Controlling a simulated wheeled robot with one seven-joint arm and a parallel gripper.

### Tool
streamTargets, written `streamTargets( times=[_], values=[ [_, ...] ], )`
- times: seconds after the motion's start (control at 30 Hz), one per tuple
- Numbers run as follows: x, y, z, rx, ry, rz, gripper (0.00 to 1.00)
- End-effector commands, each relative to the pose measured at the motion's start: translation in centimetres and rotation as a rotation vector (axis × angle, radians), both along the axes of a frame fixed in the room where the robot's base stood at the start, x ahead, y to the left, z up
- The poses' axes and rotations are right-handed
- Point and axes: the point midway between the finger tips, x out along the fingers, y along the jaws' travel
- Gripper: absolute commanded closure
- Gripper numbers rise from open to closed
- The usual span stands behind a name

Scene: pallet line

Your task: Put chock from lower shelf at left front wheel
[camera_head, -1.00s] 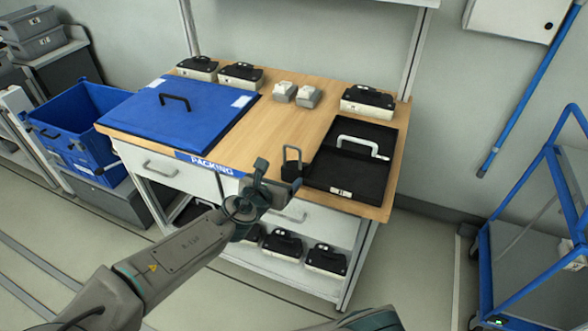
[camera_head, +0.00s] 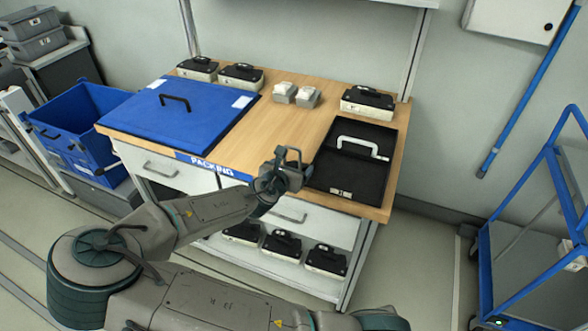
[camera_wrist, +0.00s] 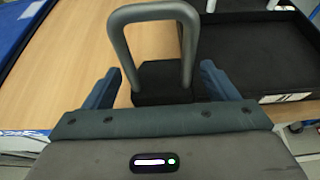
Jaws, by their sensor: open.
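A black block (camera_wrist: 160,82) with a grey loop handle (camera_wrist: 116,45) stands on the worktop's front edge, left of the black tray. My gripper (camera_head: 284,165) is over it; in the wrist view the open fingers stand either side of the block, and I cannot tell whether they touch it. In the head view the gripper mostly hides the block. I cannot tell whether it is the chock. The lower shelf (camera_head: 290,275) under the table holds several black-and-white cases (camera_head: 326,260); no clear chock shows there. A blue-framed cart (camera_head: 530,240) stands at right, its wheels barely visible.
The packing table (camera_head: 255,125) carries a blue lid (camera_head: 180,112), the black tray (camera_head: 350,180) with a white handle, and more cases along the back. A blue bin (camera_head: 80,125) stands at left. Bare floor lies between table and cart.

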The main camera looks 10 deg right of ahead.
Motion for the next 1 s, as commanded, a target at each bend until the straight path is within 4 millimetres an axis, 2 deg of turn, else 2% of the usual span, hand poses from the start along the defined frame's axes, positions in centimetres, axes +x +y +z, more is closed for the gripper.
streamTargets(
  times=[0.33,0.37,0.53,0.6,0.87,1.0],
  values=[
    [0.4,-0.3,-0.2,0.000,-0.001,0.000,0.20],
    [0.4,-0.3,-0.2,0.001,-0.001,0.000,0.26],
    [0.4,-0.3,-0.2,0.001,-0.001,0.000,0.73],
    [0.4,-0.3,-0.2,0.000,-0.002,0.001,0.80],
    [0.4,-0.3,0.0,0.000,-0.002,0.001,0.80],
    [0.5,-0.3,0.9,0.002,-0.003,0.000,0.80]
  ],
)
